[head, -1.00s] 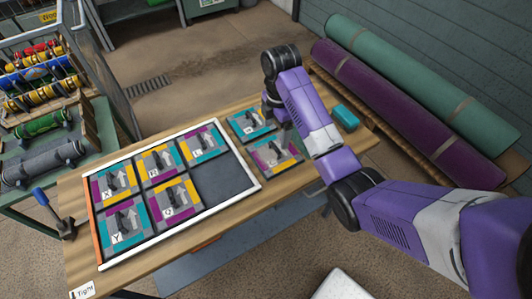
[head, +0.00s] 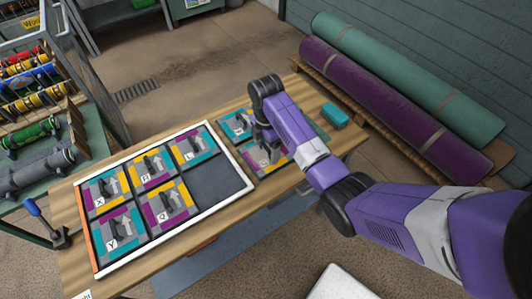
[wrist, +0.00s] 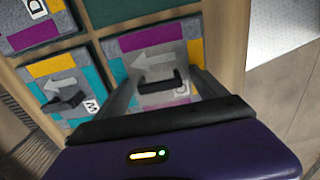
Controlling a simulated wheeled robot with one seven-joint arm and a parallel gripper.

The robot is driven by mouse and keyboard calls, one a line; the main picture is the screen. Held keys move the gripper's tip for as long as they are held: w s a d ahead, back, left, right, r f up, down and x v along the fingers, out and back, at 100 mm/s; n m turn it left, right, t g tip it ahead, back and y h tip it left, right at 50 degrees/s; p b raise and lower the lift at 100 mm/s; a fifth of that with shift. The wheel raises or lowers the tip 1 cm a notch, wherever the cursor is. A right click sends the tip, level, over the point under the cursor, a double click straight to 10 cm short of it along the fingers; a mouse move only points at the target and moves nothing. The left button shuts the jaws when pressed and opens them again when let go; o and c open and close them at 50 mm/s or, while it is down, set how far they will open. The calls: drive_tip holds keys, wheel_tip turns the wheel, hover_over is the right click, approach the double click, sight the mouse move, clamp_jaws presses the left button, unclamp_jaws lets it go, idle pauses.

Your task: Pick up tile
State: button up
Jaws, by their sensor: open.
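A square tile (head: 254,164) in purple, yellow, teal and grey lies on the wooden bench, just right of the tray. In the wrist view this tile (wrist: 155,58) has a grey arrow and a dark raised handle (wrist: 161,84); its letter is partly hidden. My gripper (head: 266,153) is above it, open. In the wrist view my gripper's fingers (wrist: 165,76) show on either side of the handle; I cannot tell whether they touch the tile. A second loose tile (head: 236,124), marked W, lies beside it and also shows in the wrist view (wrist: 66,92).
The white-edged tray (head: 225,208) holds several lettered tiles and has one empty dark cell (head: 216,184) at its near right. A blue-handled tool (head: 45,222) is at the left. Rolled rugs (head: 390,105) lie behind.

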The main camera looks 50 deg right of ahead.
clamp_jaws()
drive_tip(key=shift+r, duration=0.15)
